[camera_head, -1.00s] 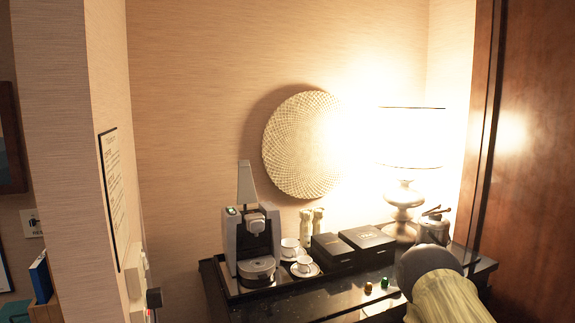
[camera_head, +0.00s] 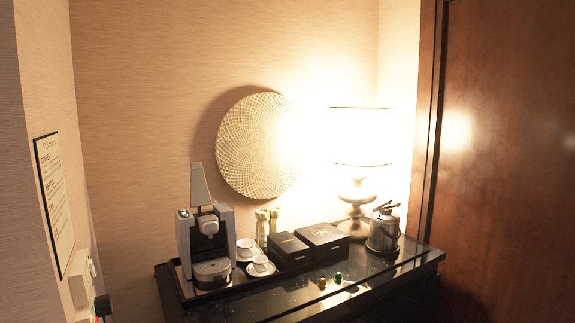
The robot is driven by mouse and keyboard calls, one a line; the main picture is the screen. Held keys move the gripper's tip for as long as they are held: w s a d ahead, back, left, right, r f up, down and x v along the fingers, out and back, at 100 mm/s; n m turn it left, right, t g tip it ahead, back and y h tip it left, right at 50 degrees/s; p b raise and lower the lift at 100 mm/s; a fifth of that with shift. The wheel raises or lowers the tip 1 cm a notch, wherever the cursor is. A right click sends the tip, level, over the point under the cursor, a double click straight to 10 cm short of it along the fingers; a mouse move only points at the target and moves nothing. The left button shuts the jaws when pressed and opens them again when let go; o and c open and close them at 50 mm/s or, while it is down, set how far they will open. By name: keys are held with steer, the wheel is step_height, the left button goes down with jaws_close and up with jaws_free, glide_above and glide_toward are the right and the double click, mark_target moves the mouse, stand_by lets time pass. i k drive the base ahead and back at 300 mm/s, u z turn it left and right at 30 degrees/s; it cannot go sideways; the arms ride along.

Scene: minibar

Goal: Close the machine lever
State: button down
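A grey and black coffee machine (camera_head: 207,245) stands at the left end of the dark counter. Its grey lever (camera_head: 199,184) stands raised, pointing up above the machine's top. My gripper is not in view, so I cannot see whether it is open or shut.
Beside the machine are white cups on saucers (camera_head: 260,266), two black boxes (camera_head: 322,239), a lit lamp (camera_head: 356,200) and a metal kettle (camera_head: 383,232). Two small capsules (camera_head: 338,277) lie near the front of the counter (camera_head: 290,297). A brown wooden panel (camera_head: 505,170) stands at the right.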

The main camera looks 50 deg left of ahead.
mark_target(200, 196)
steer(key=z, duration=0.45)
steer(key=i, duration=1.4)
steer(key=u, duration=3.3)
